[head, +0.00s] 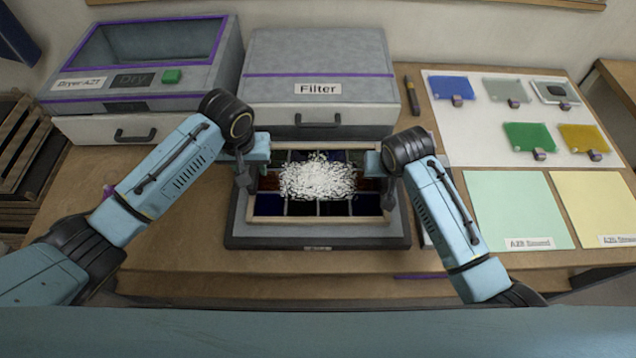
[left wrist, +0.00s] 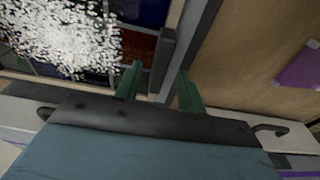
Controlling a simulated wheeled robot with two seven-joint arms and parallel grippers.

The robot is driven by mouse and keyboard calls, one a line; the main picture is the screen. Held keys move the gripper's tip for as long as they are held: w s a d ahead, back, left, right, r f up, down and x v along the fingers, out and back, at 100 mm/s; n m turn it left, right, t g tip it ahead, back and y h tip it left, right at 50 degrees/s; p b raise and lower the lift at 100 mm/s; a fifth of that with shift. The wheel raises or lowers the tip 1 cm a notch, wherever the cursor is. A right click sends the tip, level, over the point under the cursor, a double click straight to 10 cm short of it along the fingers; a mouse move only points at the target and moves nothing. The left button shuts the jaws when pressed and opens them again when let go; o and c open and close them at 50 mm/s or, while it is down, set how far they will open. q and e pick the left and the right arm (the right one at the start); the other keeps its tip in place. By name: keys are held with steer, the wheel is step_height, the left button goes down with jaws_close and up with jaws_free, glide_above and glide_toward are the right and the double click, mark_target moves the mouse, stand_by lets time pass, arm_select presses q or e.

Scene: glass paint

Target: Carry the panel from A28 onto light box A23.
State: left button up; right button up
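The panel (head: 268,205) has a pale wooden frame with dark blue, red and green panes. A heap of white granules (head: 318,178) covers its middle. It lies flat on a dark grey box or base (head: 318,241), whose front label is too small to read. My left gripper (head: 247,178) is at the panel's left edge. In the left wrist view, the fingers of the left gripper (left wrist: 158,88) are apart, with a dark upright handle (left wrist: 167,55) on the panel's edge between them. My right gripper (head: 378,175) is at the panel's right edge; its fingers are mostly hidden.
A Filter box (head: 318,65) and a dryer (head: 150,60) stand behind. Green (head: 518,208) and yellow (head: 598,205) mats lie right, with hard-to-read labels. A white sheet (head: 470,140) holds several coloured glass pieces. Bare table (head: 190,235) shows left of the base.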

steer(key=shift+r, duration=0.15)
arm_select(q)
step_height(320, 180, up, 9)
steer(key=s, duration=0.1)
steer(key=shift+s, duration=0.15)
arm_select(e)
steer(key=v, duration=1.1)
steer(key=shift+s+r, duration=0.25)
steer(key=shift+r, duration=0.1)
arm_select(q)
steer(key=shift+f, duration=0.1)
